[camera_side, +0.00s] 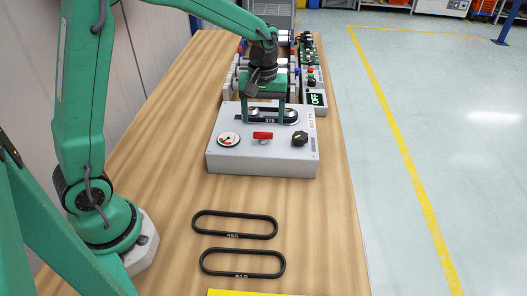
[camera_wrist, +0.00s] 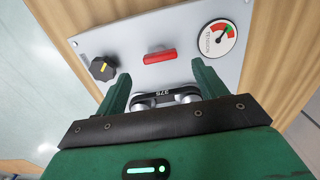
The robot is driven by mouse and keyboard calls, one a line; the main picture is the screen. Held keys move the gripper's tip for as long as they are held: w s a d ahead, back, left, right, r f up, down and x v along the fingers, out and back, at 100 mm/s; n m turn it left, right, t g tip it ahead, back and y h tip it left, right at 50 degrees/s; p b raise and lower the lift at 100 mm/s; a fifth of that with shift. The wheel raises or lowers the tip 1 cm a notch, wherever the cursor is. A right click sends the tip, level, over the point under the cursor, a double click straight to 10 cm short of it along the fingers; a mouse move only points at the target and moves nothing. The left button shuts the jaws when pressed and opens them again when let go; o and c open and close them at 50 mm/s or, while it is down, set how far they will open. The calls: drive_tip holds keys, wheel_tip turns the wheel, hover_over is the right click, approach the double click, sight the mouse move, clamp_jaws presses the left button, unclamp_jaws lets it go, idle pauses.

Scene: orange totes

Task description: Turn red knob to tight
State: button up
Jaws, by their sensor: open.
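The red knob (camera_side: 263,135) is a bar-shaped handle on the sloped top of a light grey box (camera_side: 225,158); it lies crosswise in the side view. In the wrist view the red knob (camera_wrist: 160,57) lies nearly level, just beyond my fingertips. My gripper (camera_side: 264,122) is open, pointing down over the box, with its fingers apart and nothing held. In the wrist view my gripper (camera_wrist: 160,69) has a black belt (camera_wrist: 166,97) marked 375 between its fingers, looped around two silver pulleys. A round gauge (camera_side: 228,139) with red and green zones also shows in the wrist view (camera_wrist: 217,38).
A black knob (camera_side: 300,138) with a yellow mark is right of the red knob. Two loose black belts (camera_side: 235,235) (camera_side: 243,275) lie on the wooden table in front. A display reading OFF (camera_side: 315,98) and other equipment stand behind. Bare table lies left of the box.

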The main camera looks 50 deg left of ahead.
sight(263, 133)
drive_tip(key=shift+f, duration=2.55)
drive_tip(key=c, duration=1)
